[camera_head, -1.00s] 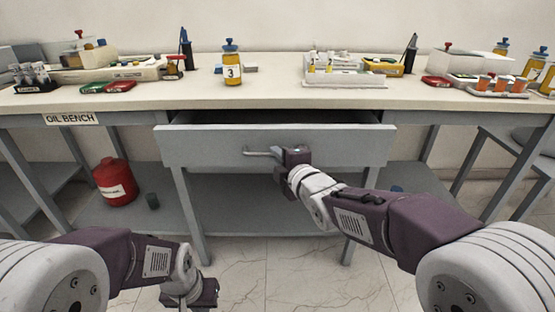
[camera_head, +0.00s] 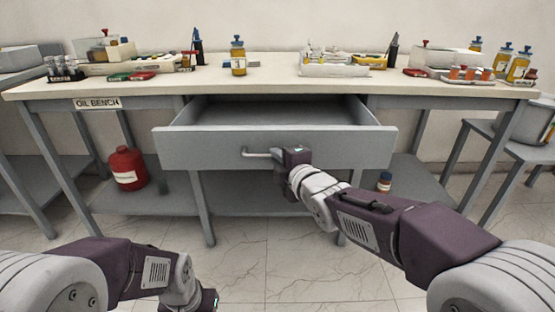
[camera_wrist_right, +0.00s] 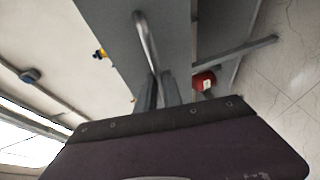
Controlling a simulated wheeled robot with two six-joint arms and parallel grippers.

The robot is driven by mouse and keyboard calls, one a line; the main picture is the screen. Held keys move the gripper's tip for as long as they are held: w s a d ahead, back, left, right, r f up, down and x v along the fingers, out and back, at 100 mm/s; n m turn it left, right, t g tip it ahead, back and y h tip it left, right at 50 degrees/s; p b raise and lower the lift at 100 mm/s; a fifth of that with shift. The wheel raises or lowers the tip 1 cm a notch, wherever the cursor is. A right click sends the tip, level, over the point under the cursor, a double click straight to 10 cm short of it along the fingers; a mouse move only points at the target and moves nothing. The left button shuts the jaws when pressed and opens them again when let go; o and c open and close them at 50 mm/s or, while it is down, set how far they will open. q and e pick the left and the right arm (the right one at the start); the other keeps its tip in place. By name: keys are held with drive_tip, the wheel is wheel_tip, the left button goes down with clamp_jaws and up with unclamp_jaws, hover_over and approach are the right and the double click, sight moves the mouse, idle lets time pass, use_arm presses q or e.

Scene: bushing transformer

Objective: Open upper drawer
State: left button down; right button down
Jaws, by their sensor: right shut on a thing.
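The upper drawer (camera_head: 220,148) is a grey drawer under the bench top, pulled out toward me with its inside showing. The inside that I can see looks empty. A metal bar handle (camera_head: 257,153) is fixed on its front; it also shows in the right wrist view (camera_wrist_right: 146,38). My right gripper (camera_head: 284,156) is shut on the right part of this handle; its fingers (camera_wrist_right: 159,92) show around the bar in the right wrist view. My left gripper (camera_head: 210,300) hangs low at the bottom left, away from the drawer, and its fingers are not clear.
The bench top (camera_head: 280,88) carries a numbered bottle (camera_head: 238,58), a white rack (camera_head: 335,68) and other lab items. A red canister (camera_head: 128,169) and a small bottle (camera_head: 384,181) stand on the lower shelf. The floor before the bench is clear.

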idle(0.3)
drive_tip(key=c, duration=1.5)
unclamp_jaws()
drive_tip(key=p+v, duration=0.2)
drive_tip(key=v, duration=0.7)
drive_tip(key=shift+p, duration=0.35)
